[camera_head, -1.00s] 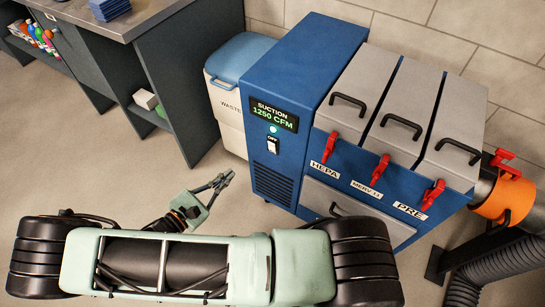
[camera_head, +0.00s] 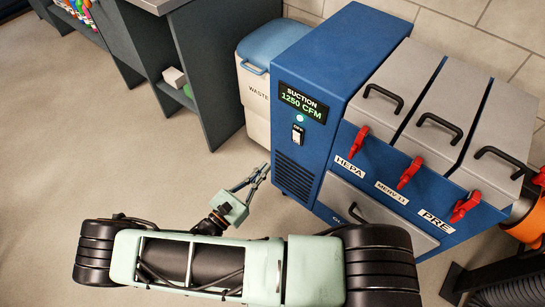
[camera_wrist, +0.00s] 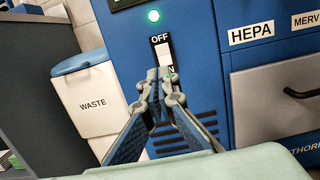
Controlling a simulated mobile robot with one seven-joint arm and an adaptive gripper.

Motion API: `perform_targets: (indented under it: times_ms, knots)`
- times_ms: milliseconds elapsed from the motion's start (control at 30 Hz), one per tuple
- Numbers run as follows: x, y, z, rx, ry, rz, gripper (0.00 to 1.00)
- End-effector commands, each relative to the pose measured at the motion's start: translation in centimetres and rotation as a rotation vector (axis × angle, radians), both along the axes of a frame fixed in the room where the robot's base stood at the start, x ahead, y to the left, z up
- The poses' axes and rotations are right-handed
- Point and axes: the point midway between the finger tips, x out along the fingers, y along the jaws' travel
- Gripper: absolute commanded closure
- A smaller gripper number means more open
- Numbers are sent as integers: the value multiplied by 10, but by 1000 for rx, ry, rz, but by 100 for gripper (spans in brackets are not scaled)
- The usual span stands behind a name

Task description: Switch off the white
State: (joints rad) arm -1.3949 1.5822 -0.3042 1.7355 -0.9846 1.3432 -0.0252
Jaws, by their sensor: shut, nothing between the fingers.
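The white rocker switch (camera_head: 298,135) is on the front of the blue suction unit (camera_head: 325,55), under a lit green lamp (camera_head: 299,118). In the wrist view the white switch (camera_wrist: 164,53) has OFF printed above it and a partly hidden ON label below. The unit's display (camera_head: 303,101) reads SUCTION 1250 CFM. My gripper (camera_head: 264,170) is shut and empty, low and to the left of the switch in the head view. In the wrist view my gripper (camera_wrist: 166,74) overlaps the lower end of the switch; whether it touches is not clear.
A waste bin (camera_head: 257,95) with a blue lid stands left of the unit. Red latches (camera_head: 410,172) and black handles sit on the unit's right side. A dark workbench (camera_head: 205,70) stands at upper left. The floor at left is clear.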

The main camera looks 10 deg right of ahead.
Motion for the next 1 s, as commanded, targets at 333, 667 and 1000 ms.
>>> perform_targets:
  times_ms: [333, 667, 1000]
  knots:
    - [50, -52, 8, -4, 0, -3, 100]
    - [84, -86, 14, -3, 0, -3, 100]
    - [89, -90, 16, -1, 1, -1, 100]
